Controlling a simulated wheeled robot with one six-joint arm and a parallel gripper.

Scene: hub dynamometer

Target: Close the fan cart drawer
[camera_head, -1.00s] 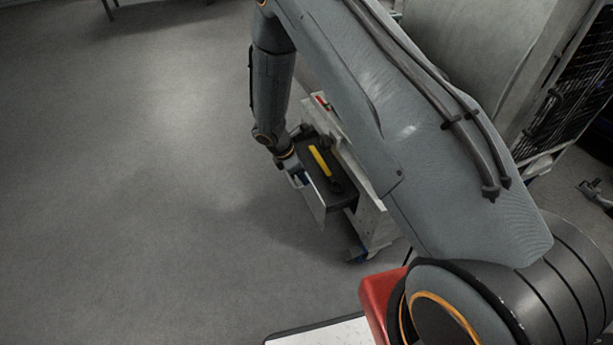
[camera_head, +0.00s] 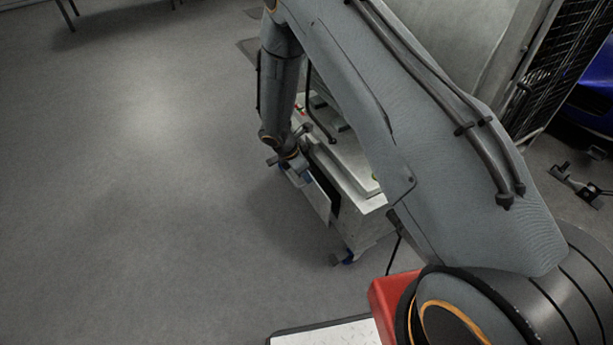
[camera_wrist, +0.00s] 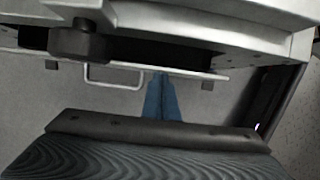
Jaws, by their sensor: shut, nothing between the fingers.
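The fan cart (camera_head: 362,206) is a pale cabinet on casters, partly behind my arm. Its drawer (camera_head: 318,197) has a light front panel that stands a little out from the cart, with a dark gap between them. In the wrist view the drawer's front edge (camera_wrist: 205,74) crosses the picture, with a wire handle (camera_wrist: 112,85) and the dark gap above it. My gripper (camera_wrist: 160,78) has blue fingers, shut and empty. Their tips meet the drawer front just right of the handle; contact looks likely. In the head view my gripper (camera_head: 300,175) is at the drawer's outer face.
Open grey floor (camera_head: 140,180) lies left of the cart. A large grey machine housing (camera_head: 460,45) stands behind my arm, with a dark grille (camera_head: 545,70) to the right. A red block (camera_head: 388,300) and a white panel (camera_head: 325,333) are at the bottom.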

